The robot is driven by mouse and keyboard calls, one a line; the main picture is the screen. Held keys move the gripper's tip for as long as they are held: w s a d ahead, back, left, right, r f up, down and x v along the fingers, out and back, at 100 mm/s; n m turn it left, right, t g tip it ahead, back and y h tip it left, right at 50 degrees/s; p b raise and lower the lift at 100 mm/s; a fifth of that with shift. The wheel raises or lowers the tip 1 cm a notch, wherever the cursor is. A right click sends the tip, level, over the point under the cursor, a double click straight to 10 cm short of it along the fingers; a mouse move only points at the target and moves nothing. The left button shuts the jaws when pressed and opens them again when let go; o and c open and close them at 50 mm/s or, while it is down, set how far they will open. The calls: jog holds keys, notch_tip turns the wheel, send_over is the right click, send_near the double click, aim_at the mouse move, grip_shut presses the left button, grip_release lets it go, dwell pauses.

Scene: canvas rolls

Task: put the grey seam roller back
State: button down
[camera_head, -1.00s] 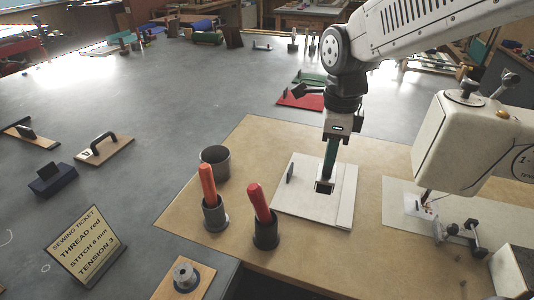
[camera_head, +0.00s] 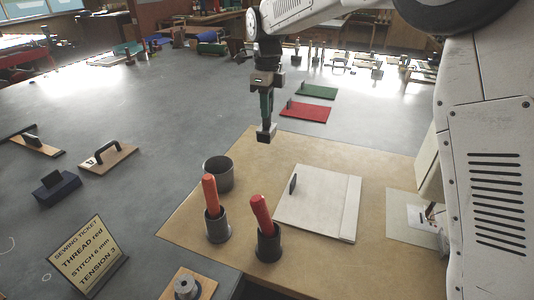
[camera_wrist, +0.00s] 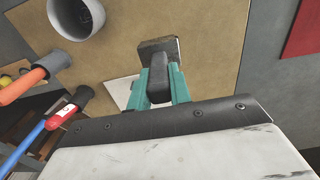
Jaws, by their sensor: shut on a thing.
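My gripper (camera_head: 266,122) is shut on a dark grey tool, which I take to be the grey seam roller (camera_head: 267,134). In the wrist view the teal fingers (camera_wrist: 160,85) close around its handle, and its blocky dark end (camera_wrist: 157,47) sticks out beyond them. The roller hangs above the back left part of the tan mat (camera_head: 255,150). The gap below it is hard to judge. An open grey cup (camera_head: 218,173) stands on the mat, nearer and to the left; it also shows in the wrist view (camera_wrist: 76,18).
Two red-handled tools (camera_head: 210,195) (camera_head: 261,214) stand in dark cups at the mat's front. A pale board (camera_head: 322,205) with a dark upright piece lies right of them. Red (camera_head: 305,112) and green (camera_head: 316,91) plates lie behind.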

aim_at(267, 127)
notch_tip(267, 127, down, 9)
jog(key=shift+r, duration=0.1)
dwell(0.3)
jog(key=shift+s+f, duration=0.1)
jog(key=shift+f, duration=0.3)
jog(key=shift+f, duration=0.3)
jog(key=c, duration=1.3)
grip_release()
jog(key=shift+f, duration=0.1)
